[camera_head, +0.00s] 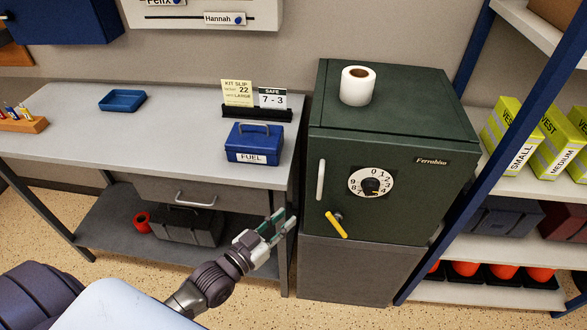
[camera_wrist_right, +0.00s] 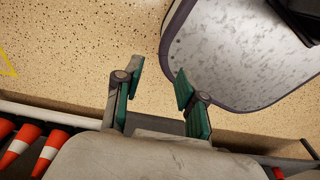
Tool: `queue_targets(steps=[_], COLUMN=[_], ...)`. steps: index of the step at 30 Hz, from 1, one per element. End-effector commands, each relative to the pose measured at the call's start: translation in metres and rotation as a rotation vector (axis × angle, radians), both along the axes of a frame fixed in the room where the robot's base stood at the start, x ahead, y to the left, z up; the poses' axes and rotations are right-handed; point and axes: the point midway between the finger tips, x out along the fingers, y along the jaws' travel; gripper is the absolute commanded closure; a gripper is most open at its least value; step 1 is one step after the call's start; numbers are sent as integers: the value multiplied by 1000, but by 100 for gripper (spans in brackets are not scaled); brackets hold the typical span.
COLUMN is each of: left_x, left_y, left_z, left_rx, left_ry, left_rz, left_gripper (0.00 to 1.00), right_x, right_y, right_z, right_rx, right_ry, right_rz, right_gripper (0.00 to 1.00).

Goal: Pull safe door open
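The dark green safe (camera_head: 440,199) stands on a grey base, and its front door is closed. The door has a white vertical handle (camera_head: 321,180), a round numbered dial (camera_head: 371,183) and a yellow lever (camera_head: 337,225) slanting down to the right. My right gripper (camera_wrist_right: 157,92) shows in the right wrist view, fingers apart and empty over the speckled floor.
A paper roll (camera_head: 358,86) stands on the safe. Left is a grey table (camera_head: 190,129) with a blue FUEL box (camera_head: 254,143), a sign stand (camera_head: 257,112) and a drawer. Right is a shelf rack (camera_head: 483,247) with vest boxes and orange cones.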

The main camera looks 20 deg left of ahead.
Motion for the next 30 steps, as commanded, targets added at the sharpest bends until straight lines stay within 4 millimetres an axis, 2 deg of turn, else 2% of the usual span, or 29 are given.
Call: queue_targets(steps=[2,7,14,21,25,30], left_x=[2,21,67,110,124,131], left_y=[-3,-9,-23,-37,-42,-44], left_z=[11,13,13,12,11,10], left_rx=[-8,-10,-8,-7,-8,-7], left_ry=[-18,-22,-22,-20,-19,-18], left_rz=[-7,-7,-6,-7,-7,-7], left_gripper=[75,75,75,75,75,75], right_x=[-5,-17,-20,-11,-9,-9], right_y=[-5,-10,-15,-13,-12,-7], right_z=[2,5,13,20,21,21], right_rx=[-7,-13,-20,-17,-15,-9], right_ry=[8,26,30,16,12,12], right_rz=[0,-1,-2,-2,-1,-2], right_gripper=[60,60,60,60,60,60])
